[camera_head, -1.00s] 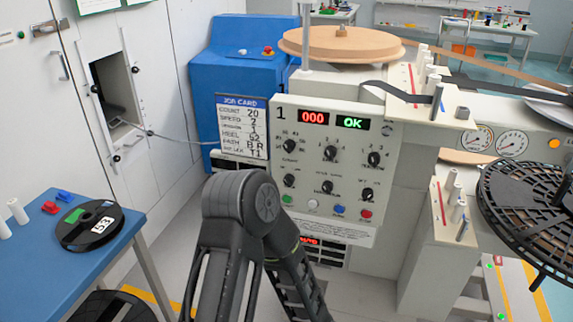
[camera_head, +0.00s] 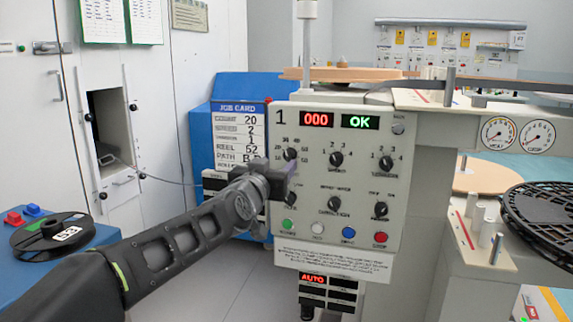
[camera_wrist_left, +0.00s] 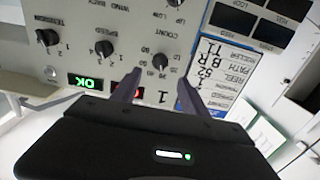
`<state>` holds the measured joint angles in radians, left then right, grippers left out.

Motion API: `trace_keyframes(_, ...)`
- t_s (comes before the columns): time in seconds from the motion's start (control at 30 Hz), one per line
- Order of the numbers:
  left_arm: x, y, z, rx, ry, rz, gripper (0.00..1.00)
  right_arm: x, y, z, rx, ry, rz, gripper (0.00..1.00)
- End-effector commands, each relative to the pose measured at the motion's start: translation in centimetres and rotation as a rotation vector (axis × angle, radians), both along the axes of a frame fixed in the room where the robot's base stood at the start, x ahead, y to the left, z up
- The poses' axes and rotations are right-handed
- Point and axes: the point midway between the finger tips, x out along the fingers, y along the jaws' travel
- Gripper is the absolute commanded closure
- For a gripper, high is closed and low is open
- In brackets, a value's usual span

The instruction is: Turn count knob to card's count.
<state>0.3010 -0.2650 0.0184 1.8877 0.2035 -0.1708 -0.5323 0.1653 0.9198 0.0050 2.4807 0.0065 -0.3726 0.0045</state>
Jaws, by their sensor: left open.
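The count knob (camera_head: 290,154) is a black knob at the upper left of the grey panel (camera_head: 345,265); its setting is too small to read surely. The job card (camera_head: 239,112) left of the panel reads count 20; its lower part is partly hidden by my arm. My left gripper (camera_head: 280,178) is just below the count knob in the head view. In the left wrist view, upside down, its open, empty fingers (camera_wrist_left: 159,76) point at the panel, and the count knob (camera_wrist_left: 160,62) shows between and beyond the tips; contact cannot be told. The right gripper is out of view.
Other knobs sit close by: a speed knob (camera_head: 336,158) to the right and a lower knob (camera_head: 290,200) partly behind my gripper. Coloured buttons (camera_head: 348,233) line the panel bottom. The display (camera_head: 317,120) reads 000, with a green OK. A black reel (camera_head: 50,235) lies left.

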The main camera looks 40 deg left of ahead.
Motion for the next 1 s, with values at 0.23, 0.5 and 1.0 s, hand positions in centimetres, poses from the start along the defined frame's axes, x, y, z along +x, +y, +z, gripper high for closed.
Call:
trace_keyframes(0.23, 0.8, 0.2, -0.2, -0.001, 0.003, -0.001, 0.48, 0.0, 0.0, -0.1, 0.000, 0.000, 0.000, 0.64)
trace_keyframes(0.5, 4.4, 1.4, -0.3, -0.002, 0.003, -0.001, 0.48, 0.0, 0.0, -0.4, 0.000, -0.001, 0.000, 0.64)
trace_keyframes(1.0, 7.4, 2.5, -0.1, -0.002, 0.002, -0.001, 0.48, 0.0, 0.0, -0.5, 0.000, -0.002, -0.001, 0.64)
